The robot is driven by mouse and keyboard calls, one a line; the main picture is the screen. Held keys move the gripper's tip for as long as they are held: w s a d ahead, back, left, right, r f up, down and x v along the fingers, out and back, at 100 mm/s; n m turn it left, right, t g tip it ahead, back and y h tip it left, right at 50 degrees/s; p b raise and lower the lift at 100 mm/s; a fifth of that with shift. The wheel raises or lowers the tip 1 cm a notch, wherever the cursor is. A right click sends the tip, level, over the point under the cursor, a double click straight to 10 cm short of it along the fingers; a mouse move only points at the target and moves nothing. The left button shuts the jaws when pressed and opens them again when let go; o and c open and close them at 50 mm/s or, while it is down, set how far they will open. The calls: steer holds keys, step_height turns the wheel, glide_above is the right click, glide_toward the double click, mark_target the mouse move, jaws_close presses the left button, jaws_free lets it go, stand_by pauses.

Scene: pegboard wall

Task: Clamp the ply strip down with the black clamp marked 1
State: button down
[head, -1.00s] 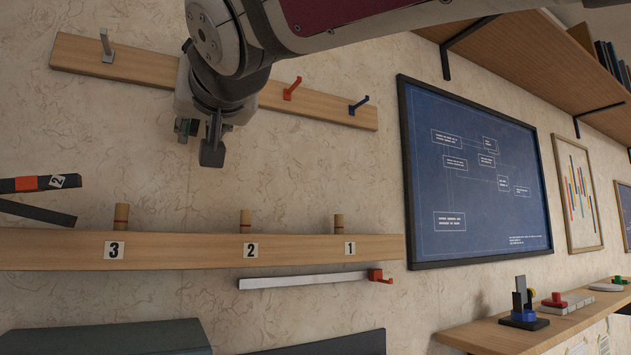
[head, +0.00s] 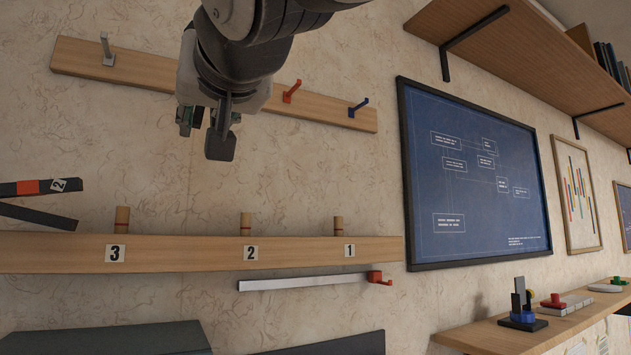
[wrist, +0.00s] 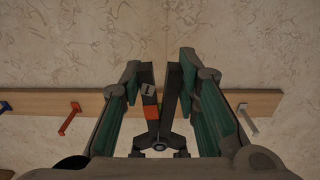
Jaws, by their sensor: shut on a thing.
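In the wrist view my gripper (wrist: 160,68) is shut on a black clamp (wrist: 171,95), whose two dark arms form a V between the fingers. One clamp arm carries an orange band and a small pale label that seems to read 1. In the head view my fingers and wrist hide most of this clamp. I cannot tell which piece, if any, is the ply strip.
Another black clamp (head: 28,187), marked 2, is at the left edge. A wooden rail (head: 180,258) bears pegs labelled 3, 2 and 1, with a pale bar (head: 300,282) with a red end below it. A hook rail (head: 160,83) is above. A side shelf (head: 480,335) holds small items.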

steer(key=shift+v, duration=2.05)
